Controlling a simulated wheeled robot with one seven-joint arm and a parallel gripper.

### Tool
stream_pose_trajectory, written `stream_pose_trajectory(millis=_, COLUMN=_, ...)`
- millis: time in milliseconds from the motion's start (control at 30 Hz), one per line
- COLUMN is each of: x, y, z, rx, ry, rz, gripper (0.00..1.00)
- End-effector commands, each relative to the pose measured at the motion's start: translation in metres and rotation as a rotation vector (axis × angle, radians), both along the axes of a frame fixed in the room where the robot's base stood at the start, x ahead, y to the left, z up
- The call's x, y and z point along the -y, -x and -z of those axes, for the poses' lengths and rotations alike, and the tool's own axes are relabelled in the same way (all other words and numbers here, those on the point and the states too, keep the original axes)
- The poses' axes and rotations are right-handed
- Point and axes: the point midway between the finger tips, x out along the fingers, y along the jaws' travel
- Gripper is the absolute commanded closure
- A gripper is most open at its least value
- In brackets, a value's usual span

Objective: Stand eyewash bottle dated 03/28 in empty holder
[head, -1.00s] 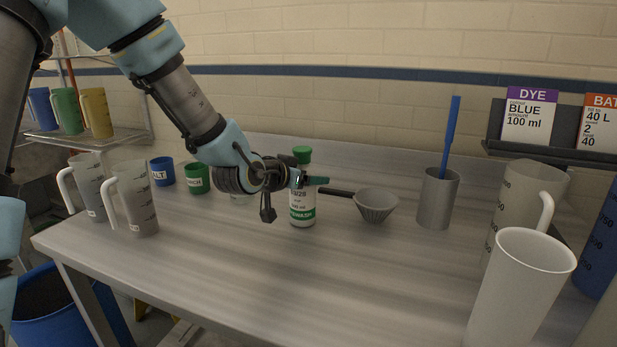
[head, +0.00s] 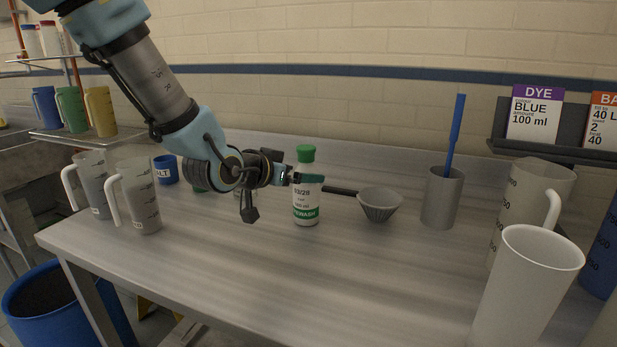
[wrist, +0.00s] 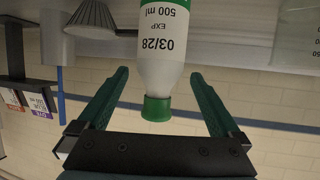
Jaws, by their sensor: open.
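The eyewash bottle (head: 306,208) is white with a green cap and a green band, and stands upright on the table. Its label reads 03/28 in the head view, and in the wrist view the bottle (wrist: 165,65) shows upside down with "EXP 03/28" and "500 ml". My gripper (head: 310,178) is at the bottle's upper part in the head view. In the wrist view my gripper (wrist: 160,85) is open, with one green finger on each side of the bottle and gaps between. The empty holder is not visible in these frames.
A scoop-like strainer (head: 379,205) and a metal cup with a blue rod (head: 441,200) stand right of the bottle. Clear jugs (head: 140,200) stand left, and a white jug (head: 525,290) is at front right. The front middle of the table (head: 300,270) is clear.

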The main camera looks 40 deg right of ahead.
Motion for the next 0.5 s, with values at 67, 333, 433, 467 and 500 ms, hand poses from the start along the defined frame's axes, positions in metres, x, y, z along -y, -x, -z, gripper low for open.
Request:
stream_pose_trajectory(millis=67, x=-0.015, y=0.004, z=-0.007, rx=0.004, ry=-0.001, rz=-0.003, gripper=0.00)
stream_pose_trajectory(millis=333, x=-0.046, y=0.016, z=-0.021, rx=0.002, ry=0.000, rz=0.000, gripper=0.00)
stream_pose_trajectory(millis=433, x=-0.050, y=0.018, z=-0.022, rx=0.001, ry=0.001, rz=0.000, gripper=0.00)
stream_pose_trajectory(millis=467, x=-0.051, y=0.018, z=-0.023, rx=0.001, ry=0.001, rz=0.000, gripper=0.00)
stream_pose_trajectory(millis=500, x=-0.052, y=0.019, z=-0.023, rx=0.000, ry=0.001, rz=0.000, gripper=0.00)
